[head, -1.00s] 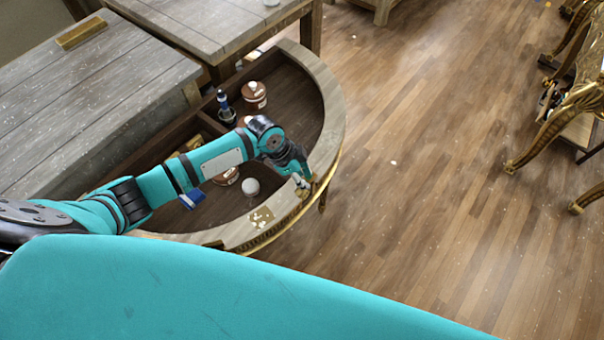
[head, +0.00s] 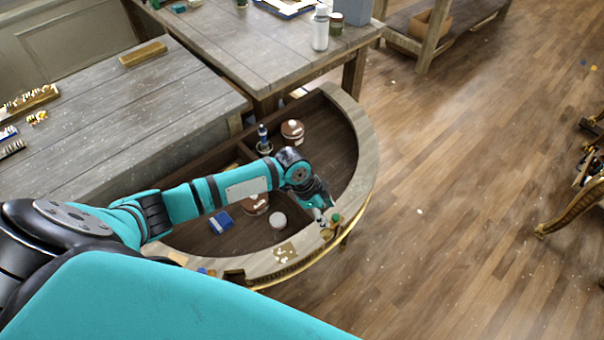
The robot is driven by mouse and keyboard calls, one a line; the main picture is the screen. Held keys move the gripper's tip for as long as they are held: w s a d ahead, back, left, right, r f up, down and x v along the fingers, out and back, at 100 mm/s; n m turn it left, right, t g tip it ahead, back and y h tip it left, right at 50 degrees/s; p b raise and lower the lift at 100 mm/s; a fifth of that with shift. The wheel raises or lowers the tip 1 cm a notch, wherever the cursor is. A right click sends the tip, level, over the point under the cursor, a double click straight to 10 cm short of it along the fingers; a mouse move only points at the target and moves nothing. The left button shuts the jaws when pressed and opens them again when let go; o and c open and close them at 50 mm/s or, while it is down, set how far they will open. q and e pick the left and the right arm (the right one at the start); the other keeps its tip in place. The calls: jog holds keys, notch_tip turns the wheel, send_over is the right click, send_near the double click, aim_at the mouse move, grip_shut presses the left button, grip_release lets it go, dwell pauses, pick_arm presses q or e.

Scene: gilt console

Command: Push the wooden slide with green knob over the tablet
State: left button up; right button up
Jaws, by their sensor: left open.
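A small green knob (head: 336,217) shows on the rim of the half-round console, right beside my left gripper. An orange-brown piece (head: 327,234) sits just below the knob; I cannot tell whether it is the wooden slide. A flat tan square with pale flecks (head: 286,252), perhaps the tablet, lies on the rim to the lower left, apart from the knob. My left gripper (head: 318,212) is open and points down at the rim by the knob. Whether it touches the knob cannot be told. My right gripper is out of view.
The console's sunken inside holds a white ball (head: 278,220), a blue box (head: 221,222), brown jars (head: 293,131) and a dark blue bottle (head: 263,138). Its curved rim (head: 365,150) borders open wooden floor on the right. Grey tables (head: 110,110) stand behind and left.

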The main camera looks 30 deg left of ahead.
pick_arm(q)
jog(key=p+v, duration=0.2)
jog(key=v, duration=1.4)
jog(key=shift+p, duration=0.3)
dwell(0.5)
jog(key=shift+a, duration=0.1)
jog(key=v, duration=1.2)
